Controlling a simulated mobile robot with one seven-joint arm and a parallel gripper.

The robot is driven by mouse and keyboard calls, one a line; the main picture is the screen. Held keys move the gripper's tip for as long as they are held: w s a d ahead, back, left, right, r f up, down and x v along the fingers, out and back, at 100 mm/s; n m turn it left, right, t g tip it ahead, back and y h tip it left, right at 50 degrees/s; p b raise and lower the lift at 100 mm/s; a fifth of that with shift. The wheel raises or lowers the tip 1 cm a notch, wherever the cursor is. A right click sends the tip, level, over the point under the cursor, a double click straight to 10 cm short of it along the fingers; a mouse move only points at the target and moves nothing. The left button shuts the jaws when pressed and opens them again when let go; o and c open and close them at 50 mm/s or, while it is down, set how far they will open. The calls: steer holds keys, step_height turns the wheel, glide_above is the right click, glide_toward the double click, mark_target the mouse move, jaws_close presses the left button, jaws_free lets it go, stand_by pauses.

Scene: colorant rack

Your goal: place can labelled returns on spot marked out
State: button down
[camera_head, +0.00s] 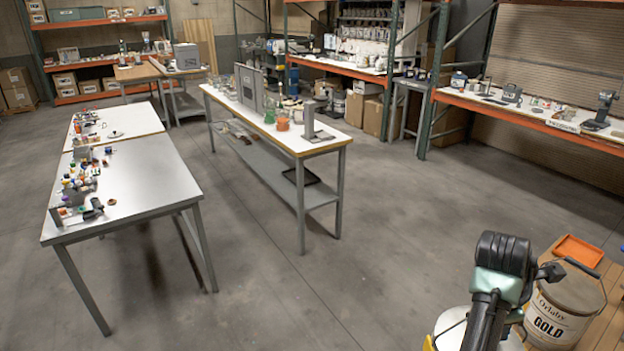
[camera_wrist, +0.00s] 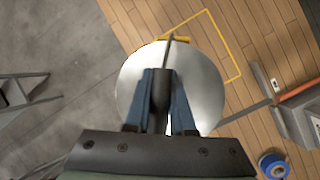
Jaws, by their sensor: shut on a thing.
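A round can (camera_wrist: 203,92) with a pale metallic top is under my gripper (camera_wrist: 162,82) in the wrist view. The fingers are shut on the can's dark upright handle (camera_wrist: 168,55). In the head view the same can (camera_head: 452,331) shows at the bottom, partly behind my arm and cut by the frame; its label is not readable. A yellow outlined spot (camera_wrist: 239,78) lies on wooden boards in the wrist view. The can covers its lower left part from above; I cannot tell whether it is lifted or resting.
A can labelled GOLD (camera_head: 553,326) stands close right of my arm. An orange tray (camera_head: 578,250) lies behind it. Wooden boards (camera_wrist: 270,50) show right of the can, with a blue roll (camera_wrist: 273,165) at lower right. Worktables (camera_head: 140,190) stand further off; open floor lies between.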

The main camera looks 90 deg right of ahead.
steer(key=s+a+f+m, duration=0.1)
steer(key=s+a+m, duration=0.1)
steer(key=s+a, duration=0.45)
step_height(320, 180, down, 10)
steer(key=s+d+p, duration=0.1)
steer(key=shift+d+y+p, duration=0.25)
steer(key=shift+y+p, duration=0.05)
steer(key=shift+y, duration=0.1)
steer(key=shift+s+f, duration=0.1)
steer(key=shift+f, duration=0.1)
steer(key=c, duration=0.8)
jaws_free()
steer(key=shift+o, duration=0.2)
